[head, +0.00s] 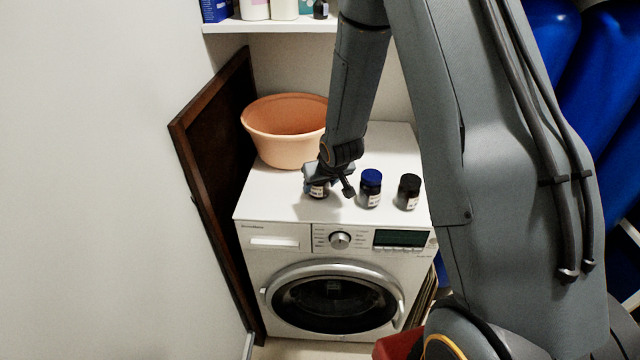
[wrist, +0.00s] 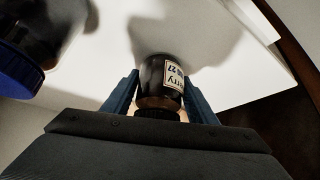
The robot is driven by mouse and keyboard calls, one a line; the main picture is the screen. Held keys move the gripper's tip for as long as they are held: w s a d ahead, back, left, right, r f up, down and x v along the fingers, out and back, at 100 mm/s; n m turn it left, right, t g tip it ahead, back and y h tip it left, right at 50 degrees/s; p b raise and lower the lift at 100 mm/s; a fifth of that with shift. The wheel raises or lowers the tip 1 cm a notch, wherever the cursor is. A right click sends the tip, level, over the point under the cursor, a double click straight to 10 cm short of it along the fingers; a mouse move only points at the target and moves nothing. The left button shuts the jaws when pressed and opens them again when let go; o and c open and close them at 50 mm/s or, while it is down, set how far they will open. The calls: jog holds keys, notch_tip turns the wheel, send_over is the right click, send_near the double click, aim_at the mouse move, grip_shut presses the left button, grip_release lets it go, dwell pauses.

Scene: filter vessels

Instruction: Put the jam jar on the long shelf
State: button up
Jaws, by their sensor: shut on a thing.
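A small dark jar with a pale label (wrist: 160,82) stands between the two blue fingers of my gripper (wrist: 160,95) in the wrist view. Its label shows part of a word ending in "rry" and "27". In the head view my gripper (head: 328,182) is over the left part of the washing machine's top and shut on this jar (head: 318,191), mostly hidden by the fingers. I cannot tell whether the jar touches the top. A long white shelf (head: 270,26) is on the wall at the upper back.
A blue-lidded jar (head: 370,188) and a black-lidded jar (head: 409,192) stand right of my gripper on the washing machine (head: 270,205). An orange basin (head: 285,148) stands behind. Bottles and a blue box (head: 215,10) occupy the shelf. A dark framed board (head: 215,150) leans at left.

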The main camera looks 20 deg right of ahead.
jog(key=shift+f, duration=0.1)
jog(key=o, duration=1)
jog(key=shift+f, duration=0.1)
jog(key=o, duration=0.4)
